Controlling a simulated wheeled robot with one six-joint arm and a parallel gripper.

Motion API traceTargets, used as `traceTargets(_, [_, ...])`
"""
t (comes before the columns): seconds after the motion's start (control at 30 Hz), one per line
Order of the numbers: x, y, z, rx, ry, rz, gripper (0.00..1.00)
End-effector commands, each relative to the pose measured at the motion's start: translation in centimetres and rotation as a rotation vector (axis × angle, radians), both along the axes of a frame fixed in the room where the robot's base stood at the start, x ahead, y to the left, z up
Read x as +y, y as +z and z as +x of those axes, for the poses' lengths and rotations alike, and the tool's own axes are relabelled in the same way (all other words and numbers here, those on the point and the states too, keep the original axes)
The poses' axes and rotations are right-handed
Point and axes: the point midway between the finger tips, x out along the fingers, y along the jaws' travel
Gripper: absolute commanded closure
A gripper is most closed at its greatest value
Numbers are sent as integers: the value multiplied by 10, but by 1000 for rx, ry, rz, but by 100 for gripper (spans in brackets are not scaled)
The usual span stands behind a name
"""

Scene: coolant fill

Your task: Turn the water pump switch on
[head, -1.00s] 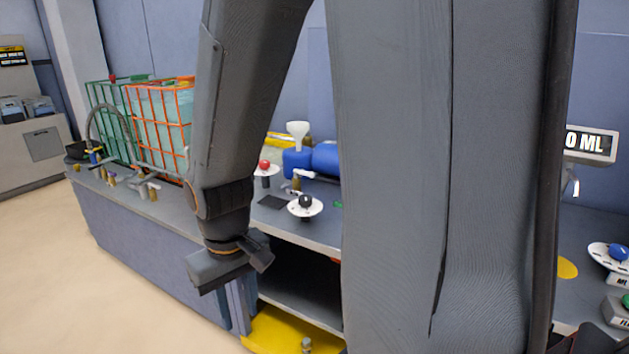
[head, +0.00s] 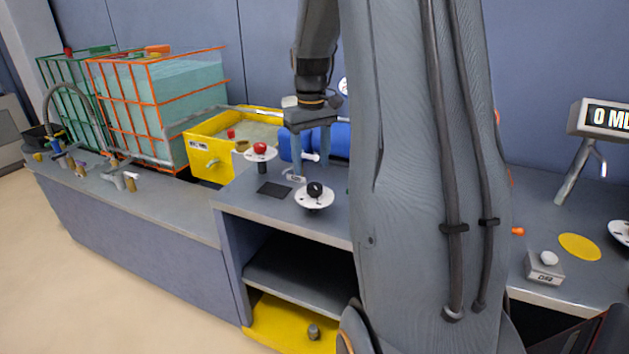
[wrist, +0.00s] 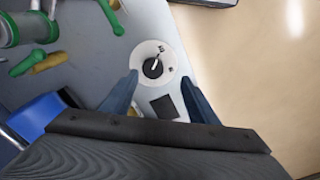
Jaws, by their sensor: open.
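A round white dial with a black knob (head: 314,190) sits on the grey bench. It also shows in the wrist view as the dial (wrist: 153,66), with a white pointer line and small marks too small to read. A second white dial with a red knob (head: 260,149) stands further back to the left. I cannot tell from any label which one is the water pump switch. My gripper (head: 311,168) points down over the bench behind the black-knob dial. In the wrist view my gripper (wrist: 160,80) is open and empty, with the black knob ahead between its fingertip lines.
A black square pad (head: 273,190) lies near the dials. A blue container (head: 340,140) is behind my gripper. A yellow tub (head: 205,165) and an orange-framed tank (head: 130,110) stand to the left. Green-handled pipework (wrist: 110,15) lies near the dial in the wrist view.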

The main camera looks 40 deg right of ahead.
Motion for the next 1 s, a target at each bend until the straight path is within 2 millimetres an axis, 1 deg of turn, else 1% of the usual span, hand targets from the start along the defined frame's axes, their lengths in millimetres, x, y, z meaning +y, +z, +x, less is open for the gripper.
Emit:
traceTargets(0.03, [-10,2,3,0,-3,0,46])
traceTargets(0.1, [-15,0,4,2,-2,1,46])
traceTargets(0.17, [-16,-5,5,4,-1,1,46])
traceTargets(0.4, [-14,-40,4,5,1,2,46])
traceTargets(0.6, [-14,-65,4,3,2,1,46])
traceTargets(0.77, [-14,-74,5,2,2,1,46])
traceTargets(1.0, [-14,-74,5,1,2,0,46])
